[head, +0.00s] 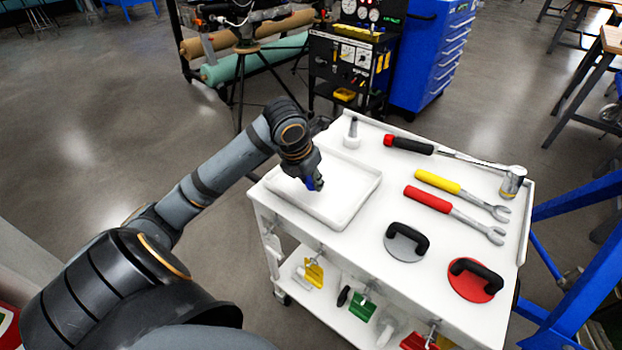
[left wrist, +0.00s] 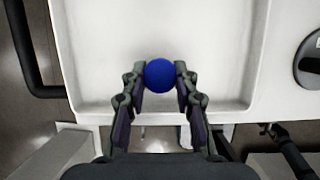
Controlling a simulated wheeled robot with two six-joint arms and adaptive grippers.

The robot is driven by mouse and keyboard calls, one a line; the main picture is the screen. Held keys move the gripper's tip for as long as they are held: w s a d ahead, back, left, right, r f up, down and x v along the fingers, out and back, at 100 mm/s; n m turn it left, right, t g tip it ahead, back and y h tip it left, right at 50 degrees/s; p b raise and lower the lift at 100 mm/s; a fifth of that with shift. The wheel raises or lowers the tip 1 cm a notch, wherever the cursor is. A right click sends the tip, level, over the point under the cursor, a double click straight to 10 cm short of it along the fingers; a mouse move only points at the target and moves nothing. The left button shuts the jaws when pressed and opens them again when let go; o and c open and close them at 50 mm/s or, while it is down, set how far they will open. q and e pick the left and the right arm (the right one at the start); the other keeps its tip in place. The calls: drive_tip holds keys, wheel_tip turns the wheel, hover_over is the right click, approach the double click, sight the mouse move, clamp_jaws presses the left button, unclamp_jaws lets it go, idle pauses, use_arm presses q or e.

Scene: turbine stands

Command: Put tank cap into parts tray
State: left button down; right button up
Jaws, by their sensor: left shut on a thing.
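The tank cap (left wrist: 160,75) is a round blue piece. My left gripper (head: 316,184) is shut on it, with one finger on each side in the left wrist view. In the head view only a little blue shows at the fingertips. The parts tray (head: 352,212) is a white, shallow, rimmed tray at the left end of the cart top. I cannot tell whether the cap touches the tray floor. The tray also shows in the left wrist view (left wrist: 215,60). My right gripper is not in view.
A blue frame (head: 560,270) stands at right.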

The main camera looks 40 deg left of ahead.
use_arm(q)
wheel_tip(320, 180, down, 2)
drive_tip(key=shift+b, duration=0.3)
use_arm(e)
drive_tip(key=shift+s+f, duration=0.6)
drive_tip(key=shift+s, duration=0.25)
use_arm(q)
drive_tip(key=shift+f, duration=0.3)
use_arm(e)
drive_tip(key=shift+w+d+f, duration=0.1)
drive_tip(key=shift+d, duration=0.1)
use_arm(q)
drive_tip(key=c, duration=1)
unclamp_jaws()
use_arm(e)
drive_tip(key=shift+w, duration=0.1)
use_arm(q)
drive_tip(key=shift+o, duration=0.4)
drive_tip(key=shift+o, duration=0.7)
